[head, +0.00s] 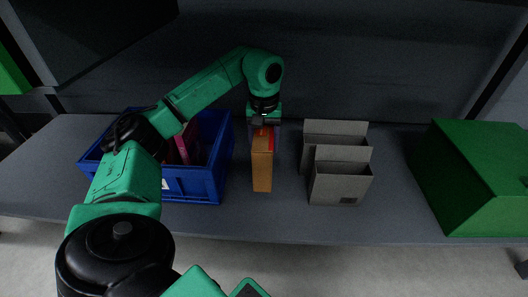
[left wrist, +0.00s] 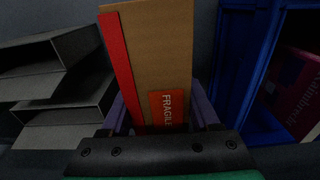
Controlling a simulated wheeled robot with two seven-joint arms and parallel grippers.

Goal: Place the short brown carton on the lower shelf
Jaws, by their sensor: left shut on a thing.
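The brown carton (head: 262,165) stands upright between the blue crate and the grey file holders in the head view. In the left wrist view the carton (left wrist: 165,50) shows a red stripe and a red FRAGILE label. My left gripper (head: 264,124) comes from above and behind and is shut on the carton, one finger on each side. Its fingers also show in the left wrist view (left wrist: 165,112). The carton is over the dark grey shelf (head: 235,222); I cannot tell whether its bottom touches. My right gripper is not in view.
A blue crate (head: 190,185) holding a magenta book or box (head: 187,145) is close on the left. Grey file holders (head: 340,182) stand on the right, and a green box (head: 475,185) farther right. Shelf between holders and green box is clear. A dark panel (head: 90,30) hangs upper left.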

